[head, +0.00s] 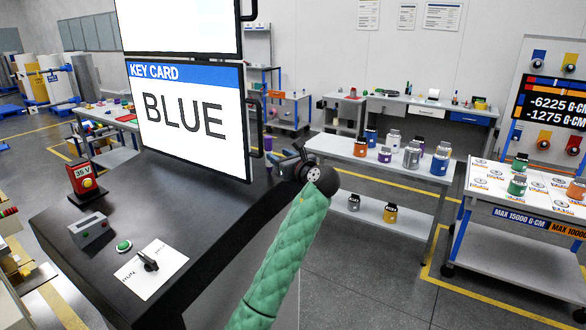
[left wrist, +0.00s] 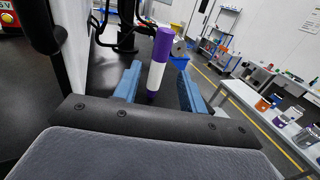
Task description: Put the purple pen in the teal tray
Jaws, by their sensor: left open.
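My left gripper (head: 290,162) is at the far right end of the dark table, beside the lower edge of the screen. In the left wrist view its two blue fingers (left wrist: 158,84) are open. The purple pen (left wrist: 159,62), a thick cylinder with a purple end and a white middle, shows in the space between and beyond the fingers. I cannot tell whether either finger touches it. I see no teal tray that I can identify. My right gripper is not in view.
A large screen reading "KEY CARD BLUE" (head: 190,118) stands over the dark table (head: 75,215). A bench with jars (head: 345,151) stands beyond.

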